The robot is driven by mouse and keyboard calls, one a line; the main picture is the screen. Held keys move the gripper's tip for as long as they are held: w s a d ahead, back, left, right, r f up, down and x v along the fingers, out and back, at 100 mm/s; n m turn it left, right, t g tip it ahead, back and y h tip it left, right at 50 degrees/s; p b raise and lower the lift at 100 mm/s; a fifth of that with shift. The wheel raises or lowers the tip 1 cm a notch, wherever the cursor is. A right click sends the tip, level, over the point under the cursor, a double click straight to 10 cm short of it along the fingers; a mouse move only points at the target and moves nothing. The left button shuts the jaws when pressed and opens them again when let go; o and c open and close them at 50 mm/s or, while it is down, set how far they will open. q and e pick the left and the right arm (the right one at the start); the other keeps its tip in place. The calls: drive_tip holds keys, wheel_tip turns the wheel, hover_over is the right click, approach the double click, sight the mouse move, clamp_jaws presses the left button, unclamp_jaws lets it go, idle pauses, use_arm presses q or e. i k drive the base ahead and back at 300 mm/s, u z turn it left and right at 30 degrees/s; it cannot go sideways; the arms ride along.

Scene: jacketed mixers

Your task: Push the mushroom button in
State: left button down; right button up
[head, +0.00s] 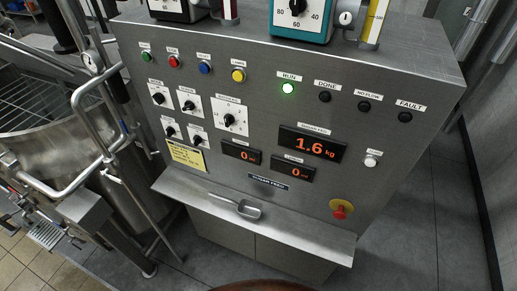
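The red mushroom button (339,212) sits on a round yellow backing plate at the lower right of the grey metal control panel (190,115). It stands out from the panel face above the right end of the shelf. From this angle I cannot tell how far in it sits. Nothing covers it or touches it. Neither of my grippers shows in the head view.
A metal shelf (290,233) juts out below the panel, with a metal scoop (240,209) on it. The green RUN lamp (288,88) is lit and a display (312,145) reads 1.6 kg. Pipes and a steel vessel (60,150) crowd the left; the right floor is clear.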

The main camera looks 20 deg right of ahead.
sight(338, 214)
drive_tip(key=z, duration=1.55)
drive_tip(key=k, duration=1.35)
drive_tip(key=z, duration=0.6)
drive_tip(key=i, duration=1)
drive_tip(key=u, duration=0.35)
